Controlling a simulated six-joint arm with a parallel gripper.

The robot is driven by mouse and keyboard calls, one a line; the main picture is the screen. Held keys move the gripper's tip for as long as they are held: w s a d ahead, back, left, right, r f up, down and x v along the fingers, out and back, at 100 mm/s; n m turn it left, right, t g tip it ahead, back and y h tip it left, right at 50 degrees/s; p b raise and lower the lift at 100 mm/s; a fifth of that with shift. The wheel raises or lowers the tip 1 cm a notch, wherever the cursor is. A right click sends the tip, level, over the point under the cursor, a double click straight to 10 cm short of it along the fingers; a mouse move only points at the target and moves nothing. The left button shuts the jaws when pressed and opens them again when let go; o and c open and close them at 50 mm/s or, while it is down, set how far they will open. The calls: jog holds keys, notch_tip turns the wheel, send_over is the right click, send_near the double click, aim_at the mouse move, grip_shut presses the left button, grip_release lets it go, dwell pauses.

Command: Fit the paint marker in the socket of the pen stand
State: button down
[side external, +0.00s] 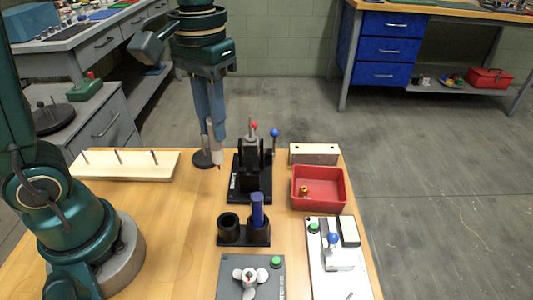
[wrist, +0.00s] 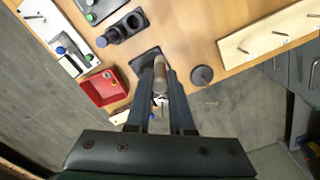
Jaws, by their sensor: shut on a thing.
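In the wrist view the marker (wrist: 160,78) shows between the two fingers of my gripper (wrist: 160,100). The black pen stand (side external: 243,241) stands nearer the camera, to the right of the marker. Its left socket is open and empty; a blue cylinder (side external: 257,210) stands in its right socket. The stand also shows at the upper left of the wrist view (wrist: 124,28).
A black toggle clamp (side external: 250,178) stands just right of the marker. A round dark disc (side external: 202,159) lies close beside it. A red tray (side external: 320,202), a white plate with a clamp (side external: 322,272) and a pegged board (side external: 125,165) surround them. The table's left middle is clear.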

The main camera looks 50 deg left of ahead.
jog(key=s+d+f+m, duration=0.2)
jog(key=s+d+f, duration=0.1)
jog(key=d, duration=0.3)
jog(key=shift+s+d+f, duration=0.2)
jog(key=shift+s+f, duration=0.2)
jog(key=shift+s, duration=0.1)
jog(key=shift+f, duration=0.45)
dwell(1.1)
jog(key=shift+f, duration=0.35)
jog(key=shift+f, duration=0.45)
jog(key=shift+f, duration=0.35)
jog(key=shift+f, duration=0.95)
dwell(0.7)
